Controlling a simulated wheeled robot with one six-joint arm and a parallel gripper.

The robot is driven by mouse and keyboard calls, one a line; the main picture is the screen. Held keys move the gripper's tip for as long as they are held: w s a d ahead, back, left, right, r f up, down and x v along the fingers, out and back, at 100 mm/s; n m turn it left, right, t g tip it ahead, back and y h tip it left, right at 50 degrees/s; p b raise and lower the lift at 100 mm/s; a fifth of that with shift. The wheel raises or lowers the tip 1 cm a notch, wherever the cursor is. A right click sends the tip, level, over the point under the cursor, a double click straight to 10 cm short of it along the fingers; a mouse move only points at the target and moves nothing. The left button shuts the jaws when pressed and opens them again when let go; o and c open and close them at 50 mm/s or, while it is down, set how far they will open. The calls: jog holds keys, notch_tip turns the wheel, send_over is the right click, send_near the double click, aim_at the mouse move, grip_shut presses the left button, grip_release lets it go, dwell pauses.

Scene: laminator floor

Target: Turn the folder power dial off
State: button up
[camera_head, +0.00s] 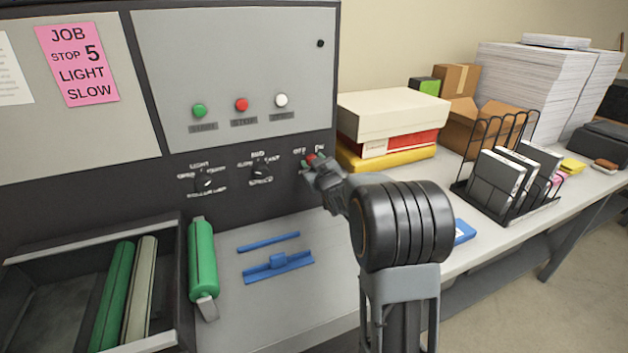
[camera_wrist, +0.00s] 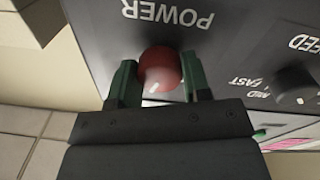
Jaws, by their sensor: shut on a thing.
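The power dial is a round red knob (camera_wrist: 160,72) with a white mark, below the word POWER, which is upside down in the wrist view. My gripper (camera_wrist: 158,84) has its green fingers on both sides of the knob and is shut on it. In the head view my gripper (camera_head: 312,168) reaches the right end of the dark panel strip, where a bit of the red dial (camera_head: 310,158) shows. Labels beside it are partly covered by the gripper. The dial's exact setting cannot be told.
Two black dials, a speed dial (camera_head: 259,171) and a light dial (camera_head: 205,182), sit left on the same strip. Green, red and white buttons are above. A green roller (camera_head: 203,260) and blue parts (camera_head: 278,268) lie below. Boxes (camera_head: 393,115) stand close to the right.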

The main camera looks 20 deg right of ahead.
jog(key=shift+n+y+b, duration=0.3)
jog(key=shift+n+b, duration=6.1)
jog(key=shift+b, duration=0.35)
jog(key=o, duration=0.9)
jog(key=s, duration=1.3)
jog(key=shift+s+f, duration=0.25)
jog(key=shift+s, duration=0.15)
